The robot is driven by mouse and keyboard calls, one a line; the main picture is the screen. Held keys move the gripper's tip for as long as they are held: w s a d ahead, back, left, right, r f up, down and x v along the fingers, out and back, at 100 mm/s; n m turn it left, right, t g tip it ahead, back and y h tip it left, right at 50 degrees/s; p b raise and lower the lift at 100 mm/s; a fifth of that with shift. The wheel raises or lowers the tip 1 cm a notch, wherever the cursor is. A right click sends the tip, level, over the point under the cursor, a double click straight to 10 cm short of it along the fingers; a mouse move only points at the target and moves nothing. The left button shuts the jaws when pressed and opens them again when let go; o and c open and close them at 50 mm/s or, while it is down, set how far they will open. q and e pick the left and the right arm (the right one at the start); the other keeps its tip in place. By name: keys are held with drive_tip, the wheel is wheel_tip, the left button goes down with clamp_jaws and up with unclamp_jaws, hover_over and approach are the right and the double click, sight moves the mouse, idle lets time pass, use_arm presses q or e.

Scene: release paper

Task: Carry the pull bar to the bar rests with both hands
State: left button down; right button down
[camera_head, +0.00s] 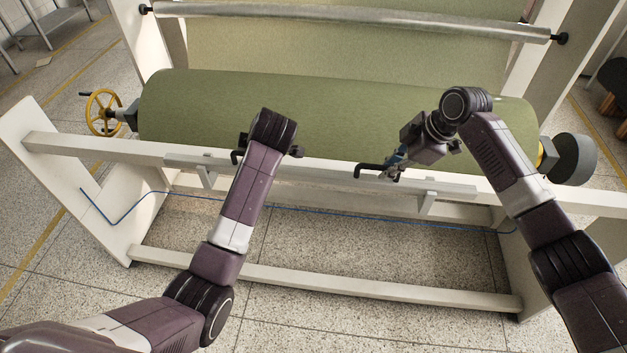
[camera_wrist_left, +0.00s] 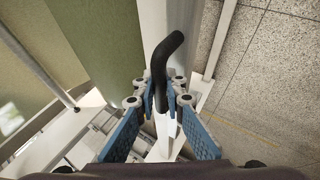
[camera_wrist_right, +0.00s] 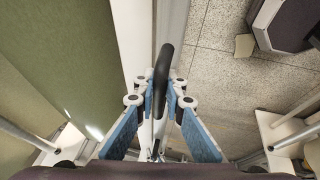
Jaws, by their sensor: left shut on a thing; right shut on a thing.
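The pull bar (camera_head: 330,177) is a long pale grey bar with black bent handles, lying level along the front beam of the frame. My left gripper (camera_wrist_left: 161,88) is shut on its left black handle (camera_wrist_left: 166,55). In the head view my left wrist mostly hides this grip. My right gripper (camera_head: 393,170) is shut on the right black handle (camera_head: 368,168), which also shows in the right wrist view (camera_wrist_right: 163,65). Pale brackets, apparently the bar rests, show below the bar at left (camera_head: 207,178) and right (camera_head: 427,203). I cannot tell whether the bar touches them.
A large green roll (camera_head: 330,110) lies behind the bar, with a yellow handwheel (camera_head: 104,112) at its left end. A silver roller (camera_head: 350,20) spans the frame above. A blue cable (camera_head: 300,210) runs below the bar. A low crossbeam (camera_head: 330,284) is nearer me.

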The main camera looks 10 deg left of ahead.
use_arm(q)
drive_tip(key=shift+f, duration=0.2)
use_arm(e)
drive_tip(key=shift+f, duration=0.2)
use_arm(q)
drive_tip(key=c, duration=2.5)
unclamp_jaws()
drive_tip(key=shift+f, duration=0.25)
use_arm(e)
drive_tip(key=c, duration=2.5)
unclamp_jaws()
drive_tip(key=shift+f, duration=0.2)
use_arm(q)
drive_tip(key=o, duration=0.5)
drive_tip(key=shift+s+r, duration=0.1)
drive_tip(key=shift+r, duration=0.05)
use_arm(e)
drive_tip(key=o, duration=0.5)
drive_tip(key=shift+s+r, duration=0.1)
use_arm(q)
drive_tip(key=v, duration=1.2)
use_arm(e)
drive_tip(key=v, duration=1.2)
